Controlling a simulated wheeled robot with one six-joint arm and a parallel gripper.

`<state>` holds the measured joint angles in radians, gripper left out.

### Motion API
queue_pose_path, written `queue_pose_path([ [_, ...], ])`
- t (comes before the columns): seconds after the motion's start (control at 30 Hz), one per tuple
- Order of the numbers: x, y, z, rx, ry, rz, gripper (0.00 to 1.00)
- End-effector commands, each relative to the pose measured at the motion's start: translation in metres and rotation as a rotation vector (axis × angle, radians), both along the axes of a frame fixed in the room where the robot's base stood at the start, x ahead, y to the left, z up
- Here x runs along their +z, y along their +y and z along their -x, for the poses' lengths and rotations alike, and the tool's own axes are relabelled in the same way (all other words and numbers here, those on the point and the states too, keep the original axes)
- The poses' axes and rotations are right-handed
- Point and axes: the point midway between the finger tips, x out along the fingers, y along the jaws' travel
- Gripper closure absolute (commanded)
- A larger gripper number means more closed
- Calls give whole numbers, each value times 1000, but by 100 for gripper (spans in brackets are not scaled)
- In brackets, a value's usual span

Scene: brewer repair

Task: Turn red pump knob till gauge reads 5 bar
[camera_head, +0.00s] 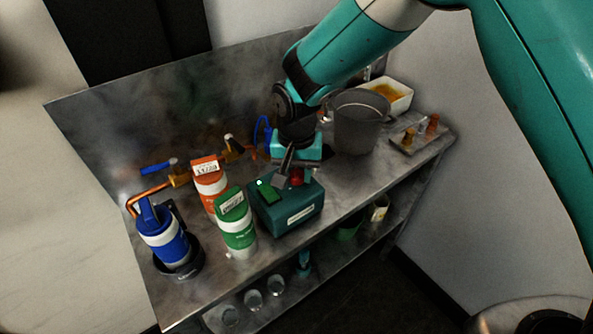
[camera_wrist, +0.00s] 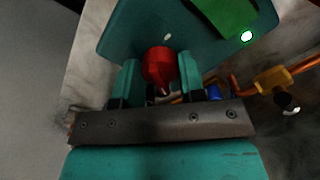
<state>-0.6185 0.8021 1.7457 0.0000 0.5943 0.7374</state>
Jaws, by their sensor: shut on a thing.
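The red pump knob (camera_wrist: 159,64) sits on the teal pump box, which shows in the wrist view (camera_wrist: 130,35) and on the bench in the head view (camera_head: 290,218). My gripper (camera_wrist: 157,75) is shut on the knob, with one teal finger on each side. In the head view my gripper (camera_head: 290,176) comes down from above, and part of the red knob (camera_head: 297,178) shows beside it. A green panel (camera_head: 267,192) with a small white spot lies on the box top. I cannot read any gauge value.
A green-and-white canister (camera_head: 236,224) and an orange-and-white one (camera_head: 209,184) stand close left of the box. A blue canister (camera_head: 163,238) stands farther left. A grey pot (camera_head: 357,125) and a white tray (camera_head: 402,102) are at the right. Copper pipes (camera_head: 150,193) run along the back.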

Motion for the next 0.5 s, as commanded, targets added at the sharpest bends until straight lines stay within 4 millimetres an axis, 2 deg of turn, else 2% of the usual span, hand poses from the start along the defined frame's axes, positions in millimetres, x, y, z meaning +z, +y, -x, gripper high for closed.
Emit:
queue_pose_path([
  [0.2, 1, 1, -1, -168, -3, -3, 87],
  [0.5, 2, 1, -1, -314, -3, -2, 87],
])
